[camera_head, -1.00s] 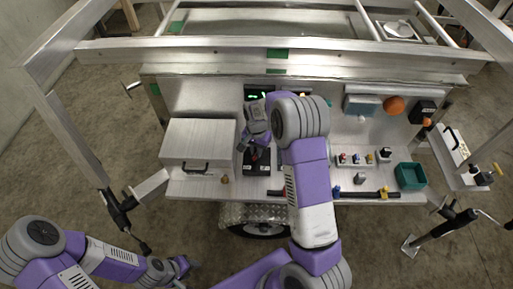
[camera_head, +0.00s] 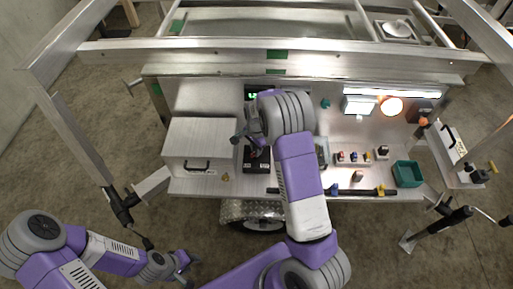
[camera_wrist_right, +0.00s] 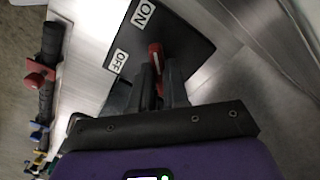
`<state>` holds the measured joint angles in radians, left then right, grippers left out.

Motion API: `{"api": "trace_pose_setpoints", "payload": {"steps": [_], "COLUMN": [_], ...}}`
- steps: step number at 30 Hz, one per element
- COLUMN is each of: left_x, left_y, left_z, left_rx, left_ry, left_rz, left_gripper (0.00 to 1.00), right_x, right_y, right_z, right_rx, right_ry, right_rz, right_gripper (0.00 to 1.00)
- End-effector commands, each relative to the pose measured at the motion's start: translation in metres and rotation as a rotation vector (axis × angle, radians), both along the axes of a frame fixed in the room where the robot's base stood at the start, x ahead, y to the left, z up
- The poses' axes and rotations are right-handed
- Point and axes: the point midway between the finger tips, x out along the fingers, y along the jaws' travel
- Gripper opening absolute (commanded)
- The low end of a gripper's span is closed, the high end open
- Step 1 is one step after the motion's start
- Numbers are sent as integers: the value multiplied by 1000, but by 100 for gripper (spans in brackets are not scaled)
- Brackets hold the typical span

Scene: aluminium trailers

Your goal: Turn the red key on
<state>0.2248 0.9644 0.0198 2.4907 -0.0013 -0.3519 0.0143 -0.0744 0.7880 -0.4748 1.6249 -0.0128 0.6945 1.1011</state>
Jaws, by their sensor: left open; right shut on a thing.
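The red key (camera_wrist_right: 156,52) shows in the right wrist view on a black panel (camera_wrist_right: 185,48) with white labels reading ON and OFF. My right gripper (camera_wrist_right: 160,82) is shut on the red key, its two dark fingers either side of it. The fingers partly hide the key, and I cannot tell exactly which label it points to. In the head view, the right gripper (camera_head: 250,138) is over the dark panel (camera_head: 256,162), and the arm covers part of it. My left gripper (camera_head: 186,262) is open and empty at the lower left, away from the bench.
A silver box (camera_head: 199,146) stands left of the panel. To the right are several small switches (camera_head: 353,157), a teal bin (camera_head: 408,174) and a black bar (camera_head: 345,191) along the front edge.

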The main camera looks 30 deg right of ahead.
Motion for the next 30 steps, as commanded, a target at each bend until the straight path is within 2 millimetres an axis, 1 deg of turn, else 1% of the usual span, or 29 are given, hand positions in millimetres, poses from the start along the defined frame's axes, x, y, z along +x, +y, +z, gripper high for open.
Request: {"api": "trace_pose_setpoints", "payload": {"steps": [7,8,12,20,22,26,30], "left_x": [0,0,0,0,0,0,0], "left_y": [0,0,0,0,0,0,0], "left_z": [0,0,0,0,1,7,13], "left_rx": [0,0,0,0,0,0,0], "left_ry": [0,0,0,0,0,0,0], "left_rz": [0,0,0,0,0,0,0], "left_gripper": [43,43,43,43,43,43,43], "right_x": [0,0,0,0,0,1,1], "right_y": [0,0,0,0,0,-1,0], "right_z": [0,0,0,1,4,22,48], "right_rx": [0,0,0,0,0,0,0], "right_ry": [-1,-1,-1,-1,-1,-4,-4], "right_rz": [-5,-5,-3,-2,-1,-2,-2], "right_gripper": [0,19,40,40,40,40,40]}}
